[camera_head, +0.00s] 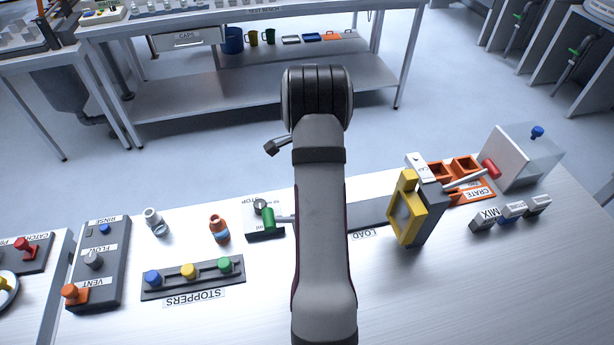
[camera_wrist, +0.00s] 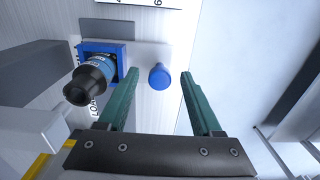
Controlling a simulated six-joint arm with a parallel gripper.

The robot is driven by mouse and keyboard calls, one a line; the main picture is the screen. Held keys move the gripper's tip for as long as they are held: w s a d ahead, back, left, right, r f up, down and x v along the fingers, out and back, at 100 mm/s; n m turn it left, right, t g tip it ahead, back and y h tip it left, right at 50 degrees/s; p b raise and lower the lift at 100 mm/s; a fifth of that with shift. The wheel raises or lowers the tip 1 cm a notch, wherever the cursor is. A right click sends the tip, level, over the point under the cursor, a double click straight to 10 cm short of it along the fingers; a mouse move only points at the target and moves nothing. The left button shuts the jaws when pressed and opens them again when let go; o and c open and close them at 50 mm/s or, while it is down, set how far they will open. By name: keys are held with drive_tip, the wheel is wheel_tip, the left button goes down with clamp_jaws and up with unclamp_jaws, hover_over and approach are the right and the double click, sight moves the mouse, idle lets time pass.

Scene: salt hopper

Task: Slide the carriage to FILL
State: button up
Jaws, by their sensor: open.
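My gripper (camera_wrist: 160,73) is open in the wrist view, its two green fingers apart. A blue round knob (camera_wrist: 158,77) shows in the gap between the fingertips; I cannot tell its distance from them. To its left is a blue square holder (camera_wrist: 88,48), which looks like the carriage. A blue bottle with a dark cap (camera_wrist: 93,80) sits in the holder and leans toward the camera. In the head view a grey track (camera_head: 372,213) with a LOAD label (camera_head: 363,235) runs behind my arm. My arm hides the gripper and holder there. I cannot read a FILL label.
A yellow-framed post (camera_head: 407,215) stands right of my arm, near a red-handled lever (camera_head: 490,169) and an orange crate (camera_head: 475,193). The front right tabletop is clear.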

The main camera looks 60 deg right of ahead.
wheel_tip(320, 180, up, 16)
drive_tip(key=shift+f, duration=0.1)
idle(0.4)
